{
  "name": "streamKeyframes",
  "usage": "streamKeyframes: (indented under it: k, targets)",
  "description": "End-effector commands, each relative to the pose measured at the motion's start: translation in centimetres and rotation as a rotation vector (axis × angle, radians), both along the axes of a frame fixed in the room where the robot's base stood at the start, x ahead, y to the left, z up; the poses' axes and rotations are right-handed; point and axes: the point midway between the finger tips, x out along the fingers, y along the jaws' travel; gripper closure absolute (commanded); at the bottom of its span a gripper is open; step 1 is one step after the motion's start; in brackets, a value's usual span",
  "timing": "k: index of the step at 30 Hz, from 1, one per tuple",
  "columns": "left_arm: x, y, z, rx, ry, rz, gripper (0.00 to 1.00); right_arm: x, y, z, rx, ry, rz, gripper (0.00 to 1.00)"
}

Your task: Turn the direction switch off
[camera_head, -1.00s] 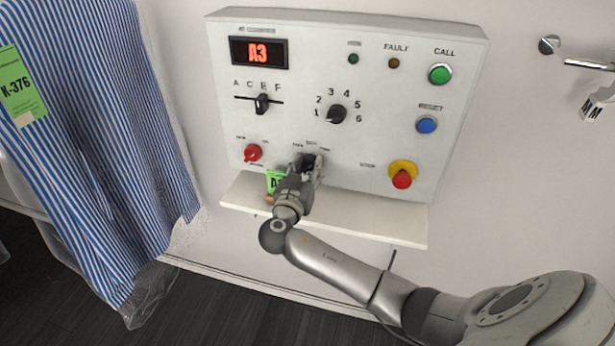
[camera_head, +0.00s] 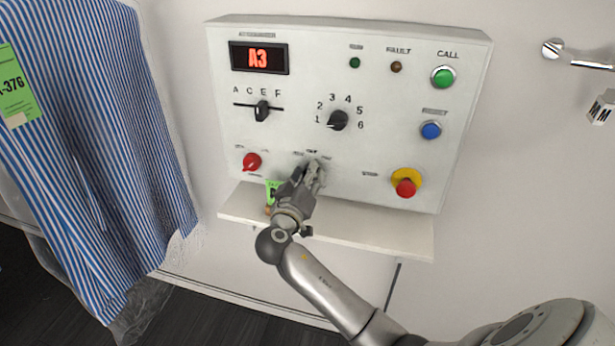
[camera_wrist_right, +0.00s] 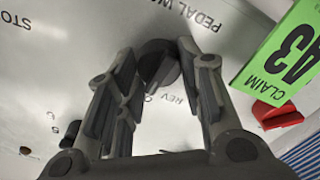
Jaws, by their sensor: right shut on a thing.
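The direction switch (camera_wrist_right: 155,62) is a dark round knob on the white panel, with the letters REV printed beside it in the right wrist view. My right gripper (camera_wrist_right: 160,72) has a finger on each side of this knob and is shut on it. My left gripper is not in view.
The panel (camera_head: 300,100) also carries a red knob (camera_head: 252,161), a numbered dial (camera_head: 338,121), a slider (camera_head: 262,111) and a red stop button (camera_head: 406,187). A green tag (camera_wrist_right: 285,50) is close to the gripper. A shelf (camera_head: 390,232) juts out below. A striped shirt (camera_head: 90,140) hangs left.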

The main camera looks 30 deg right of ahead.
Motion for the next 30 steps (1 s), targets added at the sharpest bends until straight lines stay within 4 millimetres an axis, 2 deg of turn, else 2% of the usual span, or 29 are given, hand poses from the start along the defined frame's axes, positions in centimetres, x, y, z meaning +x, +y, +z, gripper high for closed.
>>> streamKeyframes:
  k: [21, 22, 26, 30]
  targets:
    - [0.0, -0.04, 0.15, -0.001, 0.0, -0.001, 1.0, 0.03, 0.0, 0.02, -0.051, 0.058, 0.0, 0.89]
    - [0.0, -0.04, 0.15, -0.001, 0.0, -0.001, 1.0, 0.03, 0.0, 0.02, -0.051, 0.058, 0.0, 0.62]
    - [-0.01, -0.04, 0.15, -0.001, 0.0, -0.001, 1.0, 0.03, 0.01, 0.01, -0.05, 0.057, 0.0, 0.45]
    - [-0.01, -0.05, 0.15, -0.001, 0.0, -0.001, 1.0, 0.03, 0.01, 0.01, -0.05, 0.057, 0.0, 0.44]
